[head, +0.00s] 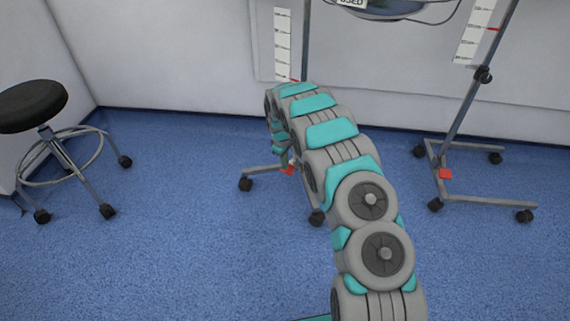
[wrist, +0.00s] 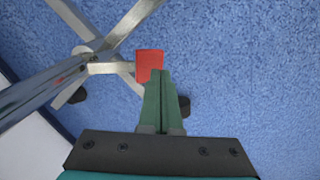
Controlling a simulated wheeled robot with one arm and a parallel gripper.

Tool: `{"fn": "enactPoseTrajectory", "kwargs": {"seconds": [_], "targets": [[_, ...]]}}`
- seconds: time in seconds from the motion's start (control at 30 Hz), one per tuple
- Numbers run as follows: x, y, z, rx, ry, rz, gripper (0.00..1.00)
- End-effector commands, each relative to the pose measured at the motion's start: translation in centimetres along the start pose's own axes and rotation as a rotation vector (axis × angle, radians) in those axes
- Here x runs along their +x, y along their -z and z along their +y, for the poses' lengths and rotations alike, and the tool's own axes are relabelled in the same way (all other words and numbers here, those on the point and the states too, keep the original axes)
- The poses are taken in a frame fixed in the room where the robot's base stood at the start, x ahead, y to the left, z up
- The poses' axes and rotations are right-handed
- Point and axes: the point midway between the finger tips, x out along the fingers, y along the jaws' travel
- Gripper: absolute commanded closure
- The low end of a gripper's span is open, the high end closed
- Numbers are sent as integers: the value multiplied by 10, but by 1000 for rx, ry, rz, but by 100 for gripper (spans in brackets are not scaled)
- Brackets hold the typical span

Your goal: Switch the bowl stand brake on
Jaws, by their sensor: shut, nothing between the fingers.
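In the head view the same red pedal (head: 288,169) shows low on the centre stand's base (head: 262,171), just beside the end of my arm, which hides part of that stand. A bowl (head: 385,8) with a "USED" label is cut off at the top edge.
A second wheeled stand (head: 459,103) with its own red pedal (head: 445,174) is on the right. A black-topped stool (head: 32,104) stands at the left. The white wall (head: 170,60) is close behind the stands. The blue floor (head: 170,240) at front left is clear.

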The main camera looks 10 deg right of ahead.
Motion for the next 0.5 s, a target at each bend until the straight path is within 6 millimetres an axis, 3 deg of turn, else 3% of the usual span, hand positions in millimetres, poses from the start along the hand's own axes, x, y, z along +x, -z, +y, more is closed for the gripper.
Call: {"fn": "enactPoseTrajectory", "kwargs": {"seconds": [0.5], "targets": [[-9,0,1,0,0,0,100]]}}
